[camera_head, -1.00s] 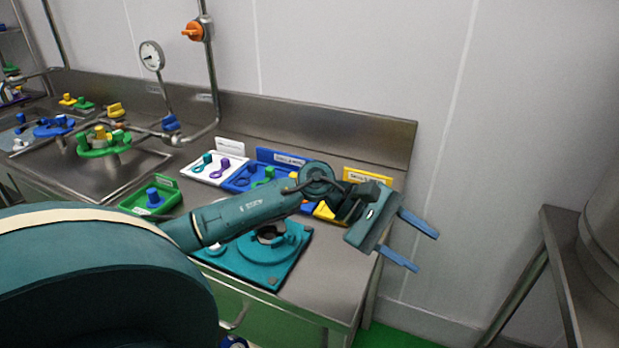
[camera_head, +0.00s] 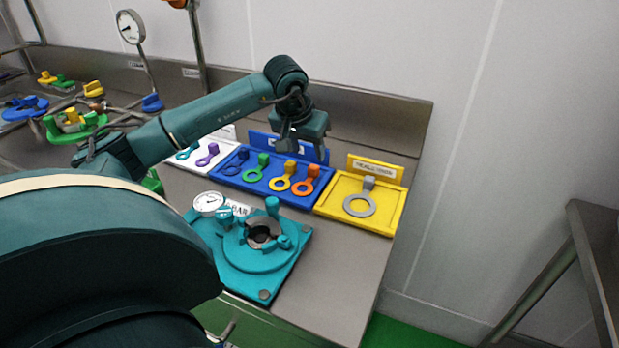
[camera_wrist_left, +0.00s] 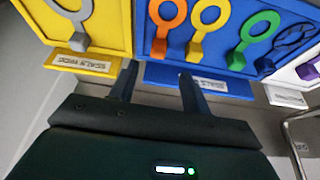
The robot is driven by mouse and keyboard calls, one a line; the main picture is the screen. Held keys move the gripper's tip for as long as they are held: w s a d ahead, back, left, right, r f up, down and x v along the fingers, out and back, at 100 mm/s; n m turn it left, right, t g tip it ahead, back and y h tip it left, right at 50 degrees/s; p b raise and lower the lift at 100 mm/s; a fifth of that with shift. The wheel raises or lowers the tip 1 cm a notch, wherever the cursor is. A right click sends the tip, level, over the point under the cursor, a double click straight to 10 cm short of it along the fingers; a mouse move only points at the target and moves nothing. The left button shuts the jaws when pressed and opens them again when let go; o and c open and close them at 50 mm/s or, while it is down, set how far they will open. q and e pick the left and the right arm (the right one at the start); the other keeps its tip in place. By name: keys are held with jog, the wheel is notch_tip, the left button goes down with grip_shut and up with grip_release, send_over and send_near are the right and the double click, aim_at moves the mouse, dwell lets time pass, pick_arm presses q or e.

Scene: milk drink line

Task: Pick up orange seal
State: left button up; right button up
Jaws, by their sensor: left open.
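The orange seal (camera_head: 306,182) is a ring with a block-like tab. It lies at the right end of the blue tray (camera_head: 262,193), beside a yellow seal (camera_head: 284,176). It also shows at the top of the left wrist view (camera_wrist_left: 165,22). My left gripper (camera_head: 303,143) is above the back of the blue tray, apart from the orange seal. In the left wrist view its two blue fingers (camera_wrist_left: 158,85) are spread with nothing between them, and the orange seal lies beyond them. My right gripper is not in view.
A green seal (camera_head: 257,167) and a dark blue one share the blue tray. A yellow tray (camera_head: 394,217) with a grey seal (camera_head: 360,203) stands to its right. A sign (camera_head: 262,143) rises behind the blue tray. A teal fixture (camera_head: 265,255) stands in front. The bench is clear at front right.

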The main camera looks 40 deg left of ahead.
aim_at(313, 167)
pick_arm(q)
jog(key=shift+d+x, duration=0.15)
jog(key=shift+x, duration=1.35)
jog(key=shift+d+x, duration=0.15)
jog(key=shift+x, duration=1.4)
jog(key=shift+s, duration=0.15)
jog(key=shift+c, duration=0.4)
grip_shut()
